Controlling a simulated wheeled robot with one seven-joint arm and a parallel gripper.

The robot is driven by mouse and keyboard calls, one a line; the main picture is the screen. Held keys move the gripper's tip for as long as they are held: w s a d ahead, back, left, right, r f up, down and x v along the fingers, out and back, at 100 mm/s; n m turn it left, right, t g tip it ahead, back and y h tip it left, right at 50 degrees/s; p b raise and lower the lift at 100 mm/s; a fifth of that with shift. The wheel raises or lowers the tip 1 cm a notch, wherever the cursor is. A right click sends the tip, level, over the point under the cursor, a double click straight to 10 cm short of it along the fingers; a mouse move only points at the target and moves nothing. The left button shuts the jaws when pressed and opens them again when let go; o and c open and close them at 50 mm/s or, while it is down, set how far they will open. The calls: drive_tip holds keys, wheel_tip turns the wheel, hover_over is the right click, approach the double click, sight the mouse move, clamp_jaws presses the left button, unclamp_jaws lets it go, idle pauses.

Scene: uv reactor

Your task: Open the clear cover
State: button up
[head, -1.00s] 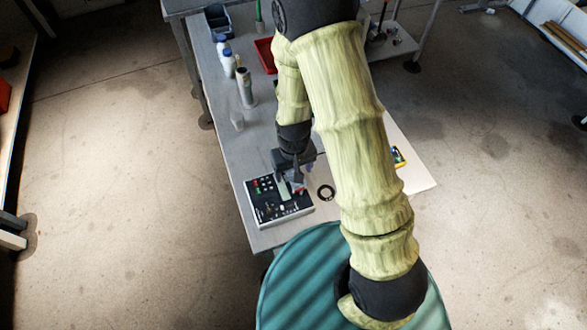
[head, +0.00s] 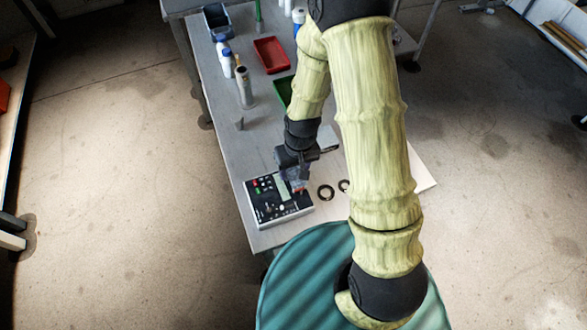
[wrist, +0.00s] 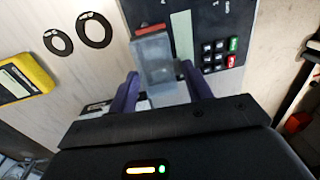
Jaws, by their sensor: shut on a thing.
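The reactor control box (head: 265,207) lies on the near end of the bench, with a keypad and a pale display on its dark top. The clear cover (wrist: 150,55) is a small see-through box at the panel's edge, beside the display in the wrist view. A red part (wrist: 150,29) shows at its far end. My gripper (wrist: 161,72) has its two purple fingers on either side of the cover and is shut on it. In the head view my gripper (head: 298,178) is over the box's right part, hiding most of the cover. I cannot tell the cover's exact angle.
Two black rings (head: 326,193) lie right of the box. A yellow device (wrist: 24,78) lies farther off in the wrist view. A metal cylinder (head: 245,88), white bottles (head: 227,64) and a red tray (head: 271,55) stand farther back on the bench.

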sight(291, 175)
drive_tip(key=shift+w+d+r+g+y+p, duration=0.2)
drive_tip(key=shift+d+g+y, duration=0.15)
drive_tip(key=shift+y, duration=0.6)
drive_tip(key=shift+w+d+r+g+y+p, duration=0.1)
drive_tip(key=shift+d+r+g+y, duration=0.15)
drive_tip(key=shift+y, duration=0.7)
drive_tip(key=shift+w+d+g+y+p, duration=0.1)
drive_tip(key=shift+d+g+y+p, duration=0.25)
drive_tip(key=shift+y, duration=0.6)
drive_tip(key=shift+w+d+g+y, duration=0.15)
drive_tip(key=shift+d+y, duration=0.25)
drive_tip(key=shift+y, duration=0.55)
drive_tip(key=y, duration=0.1)
drive_tip(key=d+y+b, duration=0.1)
drive_tip(key=shift+f+g+y, duration=0.3)
drive_tip(key=shift+w+d+f+g+y+b, duration=0.15)
drive_tip(key=shift+d+g+y+b, duration=0.1)
drive_tip(key=shift+y+b, duration=0.35)
drive_tip(key=shift+s+d+f+g+y+b, duration=0.15)
drive_tip(key=shift+g+y+b, duration=0.1)
drive_tip(key=shift+y+b, duration=0.3)
drive_tip(key=shift+w+d+f+g+y+b, duration=0.1)
drive_tip(key=shift+d+g+y+b, duration=0.1)
drive_tip(key=shift+y+b, duration=0.55)
drive_tip(key=shift+w+d+f+g+y+b, duration=0.1)
drive_tip(key=shift+d+g+y+b, duration=0.1)
drive_tip(key=shift+y+b, duration=0.5)
drive_tip(key=shift+r, duration=0.1)
drive_tip(key=o, duration=1)
